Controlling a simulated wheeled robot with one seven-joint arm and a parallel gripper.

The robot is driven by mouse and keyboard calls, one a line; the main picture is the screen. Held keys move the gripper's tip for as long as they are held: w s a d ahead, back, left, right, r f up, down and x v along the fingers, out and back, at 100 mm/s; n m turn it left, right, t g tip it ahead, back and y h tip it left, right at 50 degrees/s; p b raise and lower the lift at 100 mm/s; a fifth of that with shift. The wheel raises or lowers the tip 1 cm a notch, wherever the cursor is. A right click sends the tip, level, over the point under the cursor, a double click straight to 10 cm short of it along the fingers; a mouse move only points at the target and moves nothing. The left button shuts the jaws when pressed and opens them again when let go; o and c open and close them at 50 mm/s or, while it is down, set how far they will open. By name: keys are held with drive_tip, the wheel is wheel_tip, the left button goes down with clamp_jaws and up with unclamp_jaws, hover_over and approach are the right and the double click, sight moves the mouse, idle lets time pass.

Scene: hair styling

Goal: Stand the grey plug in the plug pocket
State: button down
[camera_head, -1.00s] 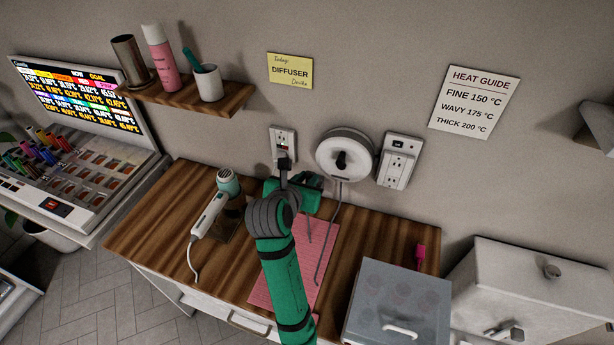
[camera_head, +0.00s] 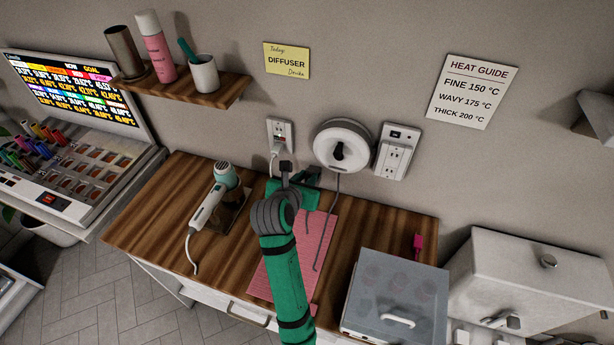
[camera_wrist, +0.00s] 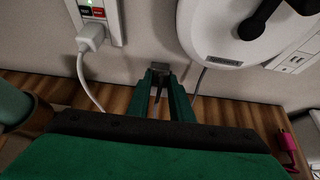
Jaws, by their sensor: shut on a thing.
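The grey plug (camera_wrist: 158,70) is between the fingertips of my gripper (camera_wrist: 160,88) in the wrist view. My gripper is shut on it, close to the wall above the table's back edge. In the head view the plug (camera_head: 286,167) shows as a dark block just below the left outlet, at the end of my gripper (camera_head: 287,180). It looks apart from the outlet. I cannot make out the plug pocket in either view; my arm and gripper hide part of the table's back edge.
A white plug (camera_wrist: 91,36) sits in the left outlet (camera_wrist: 104,12), its cord hanging down. A white cord reel (camera_head: 342,147) and a second outlet (camera_head: 397,152) are to the right. A pink plug (camera_head: 418,244), hair dryer (camera_head: 226,177), straightener (camera_head: 208,207) and grey box (camera_head: 395,295) are on the table.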

drive_tip(key=shift+f, duration=0.1)
drive_tip(key=c, duration=1.5)
unclamp_jaws()
drive_tip(key=v, duration=1.1)
drive_tip(key=shift+d, duration=0.1)
